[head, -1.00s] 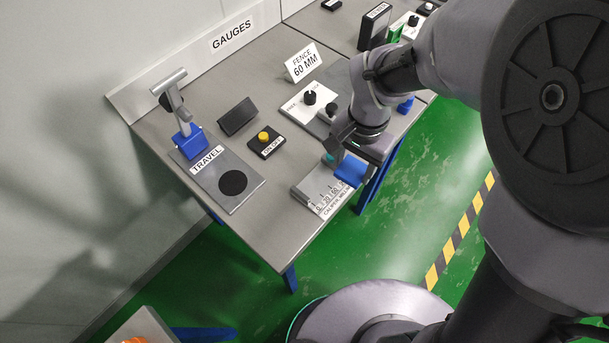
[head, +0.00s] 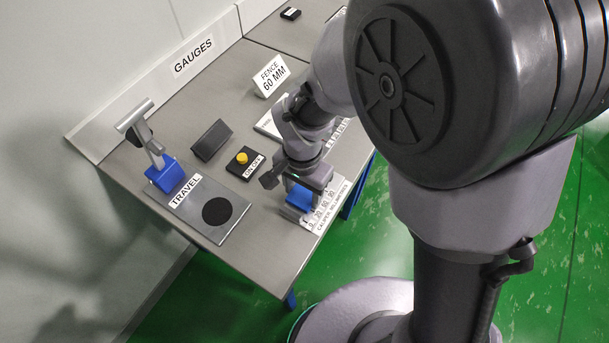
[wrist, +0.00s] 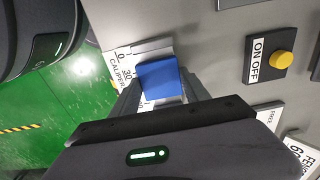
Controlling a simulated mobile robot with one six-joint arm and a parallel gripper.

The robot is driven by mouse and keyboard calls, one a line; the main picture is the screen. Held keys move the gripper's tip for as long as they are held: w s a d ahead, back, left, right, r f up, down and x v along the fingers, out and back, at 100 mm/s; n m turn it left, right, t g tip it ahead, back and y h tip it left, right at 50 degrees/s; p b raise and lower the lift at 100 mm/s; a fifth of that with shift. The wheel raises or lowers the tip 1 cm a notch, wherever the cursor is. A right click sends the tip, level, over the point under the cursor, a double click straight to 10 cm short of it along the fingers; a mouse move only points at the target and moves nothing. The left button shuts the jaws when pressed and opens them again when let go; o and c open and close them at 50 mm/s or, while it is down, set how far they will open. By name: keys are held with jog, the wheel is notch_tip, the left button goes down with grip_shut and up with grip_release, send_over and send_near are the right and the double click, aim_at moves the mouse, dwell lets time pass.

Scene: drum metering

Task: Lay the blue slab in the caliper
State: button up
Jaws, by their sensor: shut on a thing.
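My gripper (head: 298,190) points down over the caliper (head: 325,208), a pale metal bed with a white millimetre scale at the front right corner of the bench. Its fingers sit on either side of the blue slab (head: 298,198) and are shut on it. In the wrist view the blue slab (wrist: 160,80) shows between the two grey fingers, over the caliper's (wrist: 150,48) zero end, beside the scale. The fingers and palm hide part of the caliper. I cannot tell whether the slab touches the caliper bed.
Left of the caliper are the travel gauge plate (head: 188,210) with its blue block and lever, a dark angled block (head: 211,140), and the on/off button (head: 242,159). The "FENCE 60 MM" sign (head: 270,76) stands behind. The bench's front edge is close to the caliper.

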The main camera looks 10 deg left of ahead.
aim_at(303, 195)
jog(key=shift+f, duration=0.1)
jog(key=o, duration=1.4)
notch_tip(303, 195, up, 12)
jog(key=p, duration=0.5)
jog(key=s+d+r+t+y, duration=0.1)
jog(key=s+d+r+t, duration=0.2)
jog(key=d+r, duration=0.4)
jog(key=s+d+r+t+y, duration=0.1)
jog(key=s+d+r, duration=0.3)
jog(key=d+r, duration=0.4)
jog(key=shift+d+t, duration=0.65)
jog(key=shift+t, duration=0.25)
